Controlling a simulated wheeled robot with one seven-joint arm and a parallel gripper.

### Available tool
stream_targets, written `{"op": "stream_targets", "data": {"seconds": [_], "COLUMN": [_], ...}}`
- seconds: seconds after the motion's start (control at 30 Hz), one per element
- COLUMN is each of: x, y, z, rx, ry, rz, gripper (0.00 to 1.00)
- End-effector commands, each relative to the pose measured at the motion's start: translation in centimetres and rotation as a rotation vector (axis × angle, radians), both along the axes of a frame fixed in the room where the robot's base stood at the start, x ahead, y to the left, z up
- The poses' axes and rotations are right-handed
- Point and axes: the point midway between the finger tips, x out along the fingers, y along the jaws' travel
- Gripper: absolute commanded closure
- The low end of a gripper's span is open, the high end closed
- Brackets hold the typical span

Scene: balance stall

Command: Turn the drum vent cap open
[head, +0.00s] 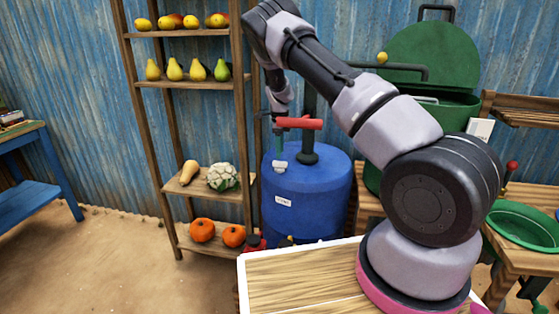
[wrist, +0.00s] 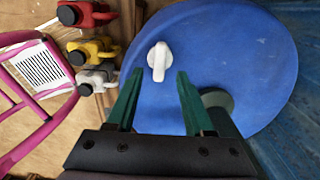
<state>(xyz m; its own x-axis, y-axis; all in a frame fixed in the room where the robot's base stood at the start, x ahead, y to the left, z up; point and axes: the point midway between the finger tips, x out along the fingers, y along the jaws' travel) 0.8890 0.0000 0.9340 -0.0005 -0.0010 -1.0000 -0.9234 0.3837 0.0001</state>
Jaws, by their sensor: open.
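The blue drum (head: 306,200) stands behind my base, beside the wooden shelf rack, in the head view. Its round blue top (wrist: 255,60) fills much of the wrist view. The white vent cap (wrist: 158,60) sits on that top and has a raised grip bar; it also shows at the drum's left edge in the head view (head: 281,166). My gripper (wrist: 154,82) has green fingers, open and empty, pointing toward the cap. The cap lies just past the fingertips in the picture, nearer the left finger. I cannot tell the height gap.
A dark pump base (wrist: 217,100) stands on the drum top right of my gripper, with a red-handled pump (head: 300,124) above. Red (wrist: 85,13), yellow (wrist: 93,50) and white (wrist: 95,80) valve-like items are left of the drum. The shelf rack (head: 247,120) is close by.

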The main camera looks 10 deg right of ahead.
Motion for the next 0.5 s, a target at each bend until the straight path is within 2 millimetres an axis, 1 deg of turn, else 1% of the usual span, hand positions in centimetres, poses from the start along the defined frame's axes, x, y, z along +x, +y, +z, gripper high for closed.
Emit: {"op": "stream_targets", "data": {"seconds": [0.03,0.2,0.33,0.5], "x": [0.0,0.0,0.0,0.0], "y": [0.0,0.0,0.0,0.0], "z": [-1.1,-3.5,-4.3,-4.6], "rx": [0.0,0.0,0.0,0.001], "ry": [0.002,0.001,0.0,0.0], "rz": [-0.001,0.0,0.001,0.0], "gripper": [0.47,0.47,0.47,0.47]}}
